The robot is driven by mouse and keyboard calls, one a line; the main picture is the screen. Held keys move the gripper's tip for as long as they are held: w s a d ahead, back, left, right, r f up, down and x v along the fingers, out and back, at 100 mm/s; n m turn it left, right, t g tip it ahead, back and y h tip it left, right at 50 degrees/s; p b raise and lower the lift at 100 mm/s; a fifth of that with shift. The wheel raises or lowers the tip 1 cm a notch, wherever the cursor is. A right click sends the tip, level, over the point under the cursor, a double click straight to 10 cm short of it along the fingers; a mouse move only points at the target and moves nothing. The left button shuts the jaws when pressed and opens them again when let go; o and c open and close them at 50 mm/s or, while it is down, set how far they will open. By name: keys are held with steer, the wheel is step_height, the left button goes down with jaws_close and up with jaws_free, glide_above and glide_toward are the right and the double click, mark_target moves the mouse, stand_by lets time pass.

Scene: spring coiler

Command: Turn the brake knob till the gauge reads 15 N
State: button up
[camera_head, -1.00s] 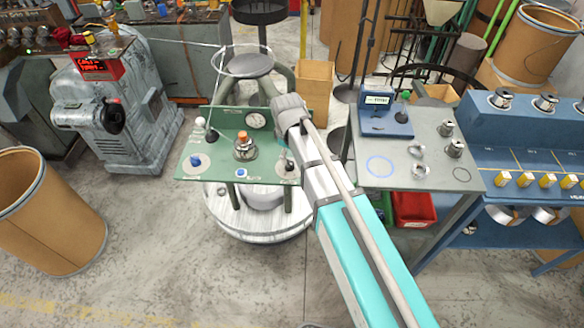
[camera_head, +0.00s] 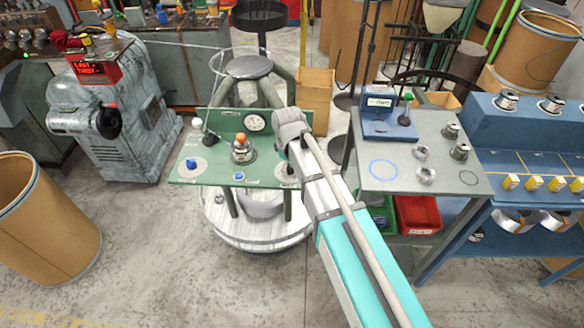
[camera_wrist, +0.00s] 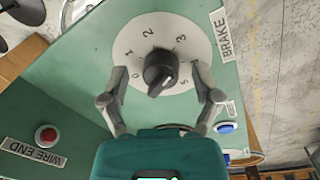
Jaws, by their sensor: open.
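The black brake knob (camera_wrist: 158,72) sits on a white numbered dial (camera_wrist: 135,40) beside a BRAKE label in the wrist view. Its narrow end points toward the lower left, near the low numbers; the exact setting is unclear. My gripper (camera_wrist: 161,74) is open, with one finger on each side of the knob and gaps between. In the head view my arm's end largely covers the knob, with part of its pale dial (camera_head: 285,170) showing. The round white gauge (camera_head: 254,122) is on the green panel's (camera_head: 222,118) upright back; its reading is too small to tell.
A red button (camera_wrist: 46,135) and a blue button (camera_wrist: 226,127) lie near the dial. A grey table (camera_head: 400,185) stands to the right of my arm.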

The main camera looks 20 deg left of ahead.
steer(key=c, duration=1.1)
steer(key=shift+s+d, duration=0.1)
steer(key=shift+d, duration=0.1)
jaws_close()
steer(key=shift+a, duration=0.2)
steer(key=shift+m, duration=0.5)
steer(key=m, duration=0.2)
steer(key=shift+m, duration=0.3)
steer(key=m, duration=0.6)
steer(key=shift+a, duration=0.15)
